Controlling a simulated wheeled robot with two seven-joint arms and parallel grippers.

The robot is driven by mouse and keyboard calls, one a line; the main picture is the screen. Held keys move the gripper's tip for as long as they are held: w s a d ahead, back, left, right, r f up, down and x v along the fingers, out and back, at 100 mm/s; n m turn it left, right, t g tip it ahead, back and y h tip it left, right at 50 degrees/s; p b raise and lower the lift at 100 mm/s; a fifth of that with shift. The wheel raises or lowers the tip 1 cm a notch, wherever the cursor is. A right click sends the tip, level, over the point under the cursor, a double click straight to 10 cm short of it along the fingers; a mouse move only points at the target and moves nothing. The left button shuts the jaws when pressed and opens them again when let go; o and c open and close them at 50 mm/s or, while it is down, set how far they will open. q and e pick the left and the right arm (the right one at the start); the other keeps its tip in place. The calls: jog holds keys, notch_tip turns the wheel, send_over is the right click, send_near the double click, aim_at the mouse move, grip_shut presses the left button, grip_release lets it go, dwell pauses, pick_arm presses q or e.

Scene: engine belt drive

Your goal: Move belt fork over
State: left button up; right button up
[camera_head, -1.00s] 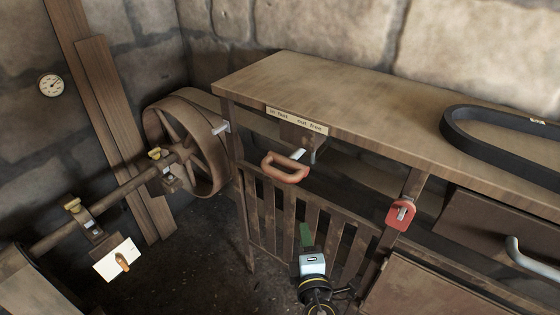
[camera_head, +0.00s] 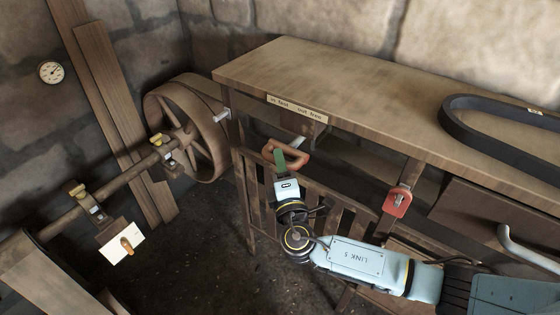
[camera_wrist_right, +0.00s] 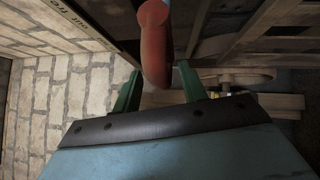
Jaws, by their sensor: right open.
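The belt fork's handle (camera_head: 296,156) is an orange-red loop on a pale metal bar, under the front edge of the bench. A small lettered plate (camera_head: 297,107) is fixed to the bench edge above it. My right gripper (camera_head: 290,158) has green fingers and is up at the handle, overlapping its front in the head view. In the right wrist view the handle (camera_wrist_right: 155,45) reaches down between the two open fingers (camera_wrist_right: 158,88), with space on both sides. Contact cannot be told. The fork behind the bench front is hidden. My left gripper is out of view.
A slatted guard (camera_head: 335,208) stands under the bench (camera_head: 340,80), close to my right arm. A red tag-like part (camera_head: 396,202) hangs on the bench post. A black belt (camera_head: 480,127) lies on the bench top. A spoked pulley (camera_head: 190,130) on a shaft stands left.

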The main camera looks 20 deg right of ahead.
jog(key=shift+w+d+r, duration=0.1)
jog(key=shift+w, duration=0.5)
grip_shut()
